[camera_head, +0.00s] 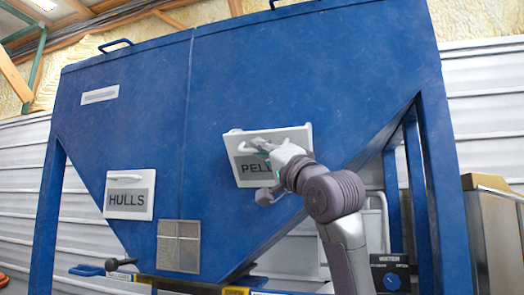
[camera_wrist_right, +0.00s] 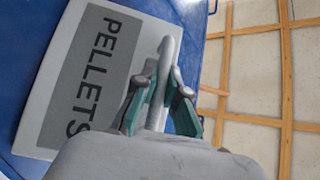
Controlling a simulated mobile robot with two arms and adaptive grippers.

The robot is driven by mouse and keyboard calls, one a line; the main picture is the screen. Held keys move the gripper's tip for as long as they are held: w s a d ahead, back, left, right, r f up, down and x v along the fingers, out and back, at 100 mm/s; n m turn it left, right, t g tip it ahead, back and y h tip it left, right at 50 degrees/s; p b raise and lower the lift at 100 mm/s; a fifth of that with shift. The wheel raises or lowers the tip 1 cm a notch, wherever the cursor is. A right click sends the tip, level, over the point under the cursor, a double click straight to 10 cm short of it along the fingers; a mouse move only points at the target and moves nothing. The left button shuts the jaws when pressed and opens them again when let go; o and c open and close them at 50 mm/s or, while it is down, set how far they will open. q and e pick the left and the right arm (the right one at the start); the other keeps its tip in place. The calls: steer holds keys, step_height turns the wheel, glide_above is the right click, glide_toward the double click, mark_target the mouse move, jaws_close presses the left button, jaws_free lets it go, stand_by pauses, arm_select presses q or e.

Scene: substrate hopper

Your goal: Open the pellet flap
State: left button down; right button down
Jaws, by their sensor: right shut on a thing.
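The pellet flap (camera_head: 298,137) is a white panel with a grey label on the right half of the blue hopper (camera_head: 350,70). Its label reads PELLETS in the right wrist view (camera_wrist_right: 93,70). It has a pale bar handle (camera_wrist_right: 168,60) along one edge. My right gripper (camera_head: 264,147) is at the flap's upper part and hides some of the label. In the right wrist view its green-sided fingers (camera_wrist_right: 162,100) stand on both sides of the handle, shut on it. The flap appears tilted out at the top, but I cannot tell how far. My left gripper is not in view.
A similar white HULLS flap (camera_head: 130,196) sits lower left on the hopper. Below are a metal plate (camera_head: 179,246), a black-handled lever (camera_head: 120,263) and a dark WATER box (camera_head: 391,272). Blue legs (camera_head: 432,180) stand right of my arm.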

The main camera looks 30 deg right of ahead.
steer(key=c, duration=1.2)
jaws_free()
steer(key=a+v, duration=0.1)
steer(key=v, duration=1.1)
steer(key=shift+d, duration=0.45)
steer(key=shift+c, duration=0.3)
